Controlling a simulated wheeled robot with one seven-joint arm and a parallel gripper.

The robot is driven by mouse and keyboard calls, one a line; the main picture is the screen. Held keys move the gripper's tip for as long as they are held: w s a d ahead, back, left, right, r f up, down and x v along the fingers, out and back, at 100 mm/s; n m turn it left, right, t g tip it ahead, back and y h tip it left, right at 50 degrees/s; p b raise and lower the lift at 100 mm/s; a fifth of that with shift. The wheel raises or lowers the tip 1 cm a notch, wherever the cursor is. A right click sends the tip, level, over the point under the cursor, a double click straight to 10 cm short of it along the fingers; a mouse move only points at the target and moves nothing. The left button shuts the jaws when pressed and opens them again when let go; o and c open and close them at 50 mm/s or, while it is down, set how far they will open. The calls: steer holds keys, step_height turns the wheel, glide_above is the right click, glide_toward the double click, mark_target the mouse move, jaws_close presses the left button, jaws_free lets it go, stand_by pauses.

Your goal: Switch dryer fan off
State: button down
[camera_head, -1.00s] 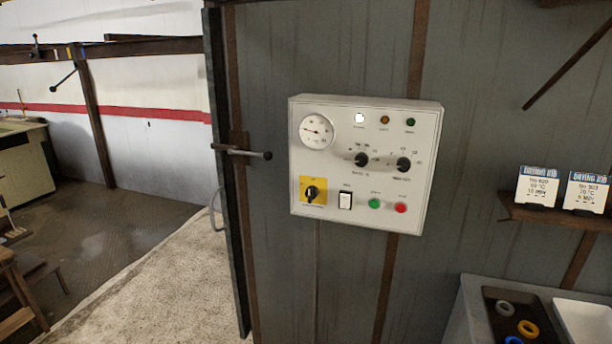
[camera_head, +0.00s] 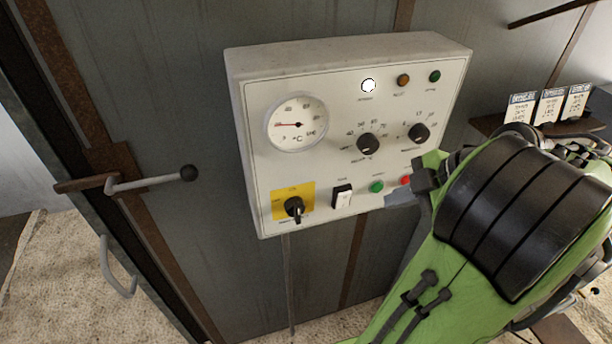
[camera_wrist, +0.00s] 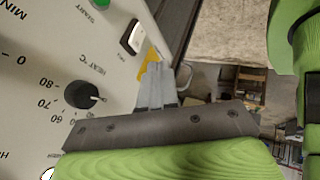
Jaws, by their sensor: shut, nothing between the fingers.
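A pale control panel (camera_head: 262,160) hangs on the grey wall. Its small white rocker switch in a dark frame (camera_head: 341,196) sits on the lower row, between a black rotary switch on a yellow plate (camera_head: 294,207) and a green button (camera_head: 377,187). The rocker also shows in the wrist view (camera_wrist: 136,37). Its label is too small to read surely, and I cannot tell which side is pressed. My gripper (camera_wrist: 155,80) is shut and empty, its grey fingers together in front of the panel near the rocker. In the head view my arm hides most of it.
A red button (camera_head: 406,181) is partly hidden by my arm. Two black knobs, the left one (camera_head: 367,143), and a round dial (camera_head: 297,123) sit above. A white lamp (camera_head: 368,86) looks lit. A door handle (camera_head: 150,182) sticks out at left. Cards (camera_head: 550,106) stand on a shelf at right.

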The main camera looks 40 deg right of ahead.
steer(key=s, duration=0.2)
steer(key=b, duration=0.2)
glide_toward(340, 206)
step_height(340, 206, down, 3)
steer(key=w, duration=0.2)
steer(key=shift+w+a+f, duration=0.1)
steer(key=shift+a+f, duration=0.1)
steer(key=shift+a, duration=0.3)
steer(key=shift+w, duration=0.1)
